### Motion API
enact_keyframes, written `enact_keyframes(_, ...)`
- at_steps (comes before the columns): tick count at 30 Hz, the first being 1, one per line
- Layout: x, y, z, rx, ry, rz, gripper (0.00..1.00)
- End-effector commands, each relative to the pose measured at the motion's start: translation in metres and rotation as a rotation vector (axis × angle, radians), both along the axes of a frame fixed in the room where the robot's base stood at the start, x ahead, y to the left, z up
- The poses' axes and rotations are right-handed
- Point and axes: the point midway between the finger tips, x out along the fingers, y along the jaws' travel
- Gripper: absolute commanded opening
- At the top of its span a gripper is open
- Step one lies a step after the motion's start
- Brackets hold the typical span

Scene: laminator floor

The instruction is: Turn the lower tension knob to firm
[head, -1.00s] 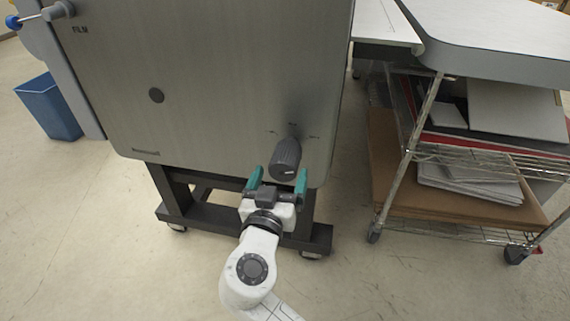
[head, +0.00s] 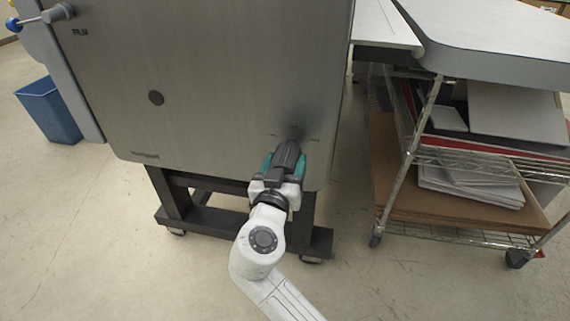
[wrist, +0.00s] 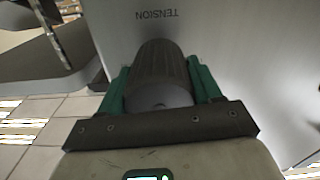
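The lower tension knob (head: 287,155) is a dark grey, ribbed knob low on the right of the machine's grey metal panel (head: 220,80). In the wrist view the knob (wrist: 160,75) points toward the camera, with the word TENSION upside down on the panel beyond it. My gripper (head: 284,164) reaches it from below. Its two green fingers lie along opposite sides of the knob and appear to touch it; they also show in the wrist view (wrist: 160,88). The knob's pointer mark is not clear, and the gripper hides part of the knob.
The panel stands on a dark wheeled frame (head: 222,218). A wire-shelf cart (head: 460,160) with paper and boards stands close on the right. A blue bin (head: 48,112) is at the left. The floor in front is clear.

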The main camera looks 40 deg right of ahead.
Motion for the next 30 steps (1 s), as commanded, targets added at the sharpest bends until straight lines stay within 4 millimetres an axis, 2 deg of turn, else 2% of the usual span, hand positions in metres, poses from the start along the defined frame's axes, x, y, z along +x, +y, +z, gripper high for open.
enact_keyframes(1, -0.0001, 0.0001, -0.0001, 0.0, 0.0, 0.0, 0.58)
enact_keyframes(9, 0.0, 0.0002, -0.0001, 0.0, 0.0, 0.0, 0.33)
enact_keyframes(20, -0.0001, 0.0003, 0.0005, -0.038, 0.052, 0.0, 0.33)
enact_keyframes(30, 0.0, 0.0005, 0.0017, -0.187, 0.26, 0.001, 0.33)
